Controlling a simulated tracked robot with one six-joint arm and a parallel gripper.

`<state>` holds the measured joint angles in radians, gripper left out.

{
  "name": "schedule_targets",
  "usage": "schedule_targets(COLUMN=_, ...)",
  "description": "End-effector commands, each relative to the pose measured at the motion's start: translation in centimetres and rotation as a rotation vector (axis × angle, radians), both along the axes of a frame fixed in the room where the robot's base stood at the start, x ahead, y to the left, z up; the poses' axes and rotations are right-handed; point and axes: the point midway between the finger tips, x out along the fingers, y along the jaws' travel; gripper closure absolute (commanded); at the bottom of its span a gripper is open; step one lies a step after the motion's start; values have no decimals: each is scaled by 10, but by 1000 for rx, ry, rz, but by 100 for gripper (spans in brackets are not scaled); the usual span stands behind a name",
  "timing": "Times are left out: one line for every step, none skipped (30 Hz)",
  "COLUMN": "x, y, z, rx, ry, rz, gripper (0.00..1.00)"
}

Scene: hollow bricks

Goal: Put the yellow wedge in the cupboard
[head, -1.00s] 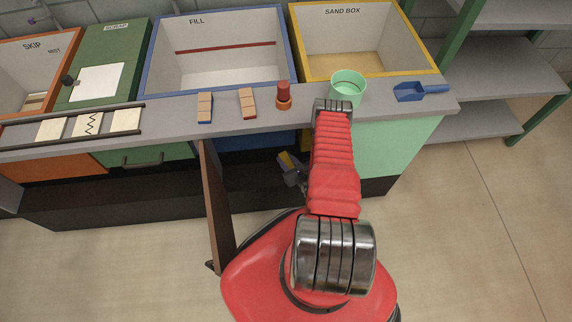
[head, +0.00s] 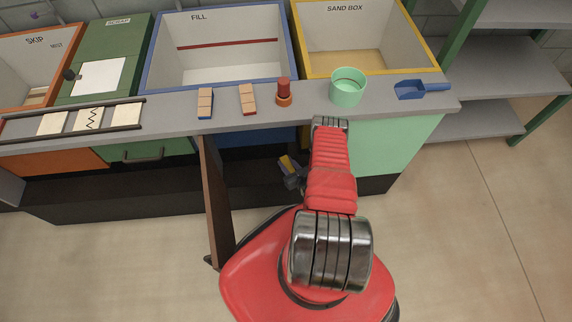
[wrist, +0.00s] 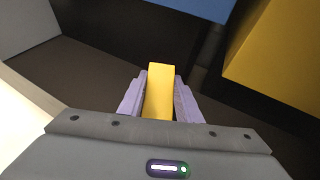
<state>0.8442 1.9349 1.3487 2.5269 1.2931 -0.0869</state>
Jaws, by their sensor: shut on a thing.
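The yellow wedge (wrist: 159,92) stands between the two pale purple fingers of my gripper (wrist: 160,100) in the wrist view. The gripper is shut on it. In the head view the wedge (head: 286,162) shows as a small yellow patch at the tip of my gripper (head: 289,171), below the front edge of the bench and left of my red arm. A brown upright panel (head: 215,205), seen nearly edge-on, stands left of the gripper and looks like an open cupboard door. The cupboard's inside is dark and mostly hidden under the bench.
The grey bench top (head: 180,127) holds two small brick stacks, a red and orange piece (head: 283,93), a mint cup (head: 347,90) and a blue scoop (head: 420,90). A mint cabinet side (head: 395,150) stands right of my arm. In the wrist view a yellow surface (wrist: 285,60) is close at upper right.

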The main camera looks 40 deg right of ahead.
Motion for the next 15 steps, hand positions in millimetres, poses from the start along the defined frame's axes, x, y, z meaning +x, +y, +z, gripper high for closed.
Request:
schedule_targets(x=-1, y=0, z=-6, rx=0, ry=0, rz=-1, gripper=98)
schedule_targets(x=-1, y=-2, z=-8, rx=-1, ry=0, rz=-2, gripper=98)
schedule_targets(x=0, y=-3, z=-9, rx=-2, ry=0, rz=-4, gripper=98)
schedule_targets(x=0, y=-4, z=-11, rx=-2, ry=0, rz=-4, gripper=98)
schedule_targets(x=0, y=-4, z=-11, rx=-2, ry=-1, rz=-4, gripper=98)
schedule_targets(x=0, y=-4, z=-12, rx=-1, ry=-1, rz=-3, gripper=98)
schedule_targets(x=1, y=-4, z=-12, rx=-1, ry=-1, rz=-3, gripper=98)
schedule_targets(x=1, y=-4, z=-12, rx=-1, ry=-1, rz=-3, gripper=98)
schedule_targets(x=0, y=-4, z=-12, rx=-1, ry=-1, rz=-3, gripper=98)
schedule_targets(x=0, y=-4, z=-12, rx=-2, ry=-1, rz=-4, gripper=98)
schedule_targets(x=0, y=-4, z=-12, rx=-2, ry=0, rz=-4, gripper=98)
schedule_targets(x=0, y=-4, z=-12, rx=-1, ry=0, rz=-4, gripper=98)
schedule_targets(x=0, y=-4, z=-12, rx=-1, ry=0, rz=-5, gripper=98)
schedule_targets(x=0, y=-4, z=-12, rx=-1, ry=0, rz=-5, gripper=98)
schedule_targets(x=0, y=-4, z=-13, rx=-1, ry=0, rz=-5, gripper=98)
